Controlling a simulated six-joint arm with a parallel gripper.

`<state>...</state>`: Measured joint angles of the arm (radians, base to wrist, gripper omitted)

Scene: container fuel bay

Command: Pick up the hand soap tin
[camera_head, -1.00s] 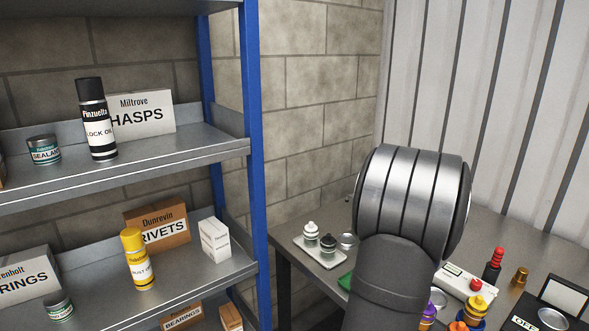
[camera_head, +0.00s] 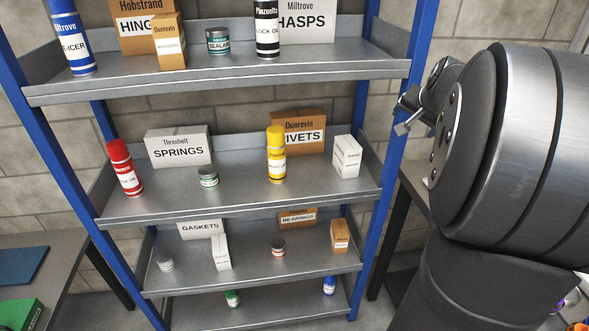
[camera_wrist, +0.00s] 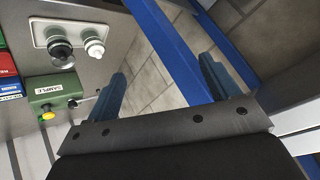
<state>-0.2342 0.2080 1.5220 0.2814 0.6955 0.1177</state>
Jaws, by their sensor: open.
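Several small tins stand on the shelves, but no label reading hand soap is legible, so I cannot tell which tin it is. A grey-green tin (camera_head: 208,177) stands on the second shelf beside the springs box. On the third shelf are a white tin (camera_head: 165,262) at the left and a dark-lidded tin with a reddish label (camera_head: 278,249). A teal sealant tin (camera_head: 218,41) is on the top visible shelf. My gripper (camera_wrist: 162,68) is open and empty in the wrist view, its blue fingers spread, with no tin between them.
The rack's blue front-right post (camera_head: 391,140) stands between my arm and the shelves. A yellow spray can (camera_head: 276,155) and boxes crowd the second shelf. The wrist view shows a bench with a white tray (camera_wrist: 75,40) of two bottles and a green sample box (camera_wrist: 54,90).

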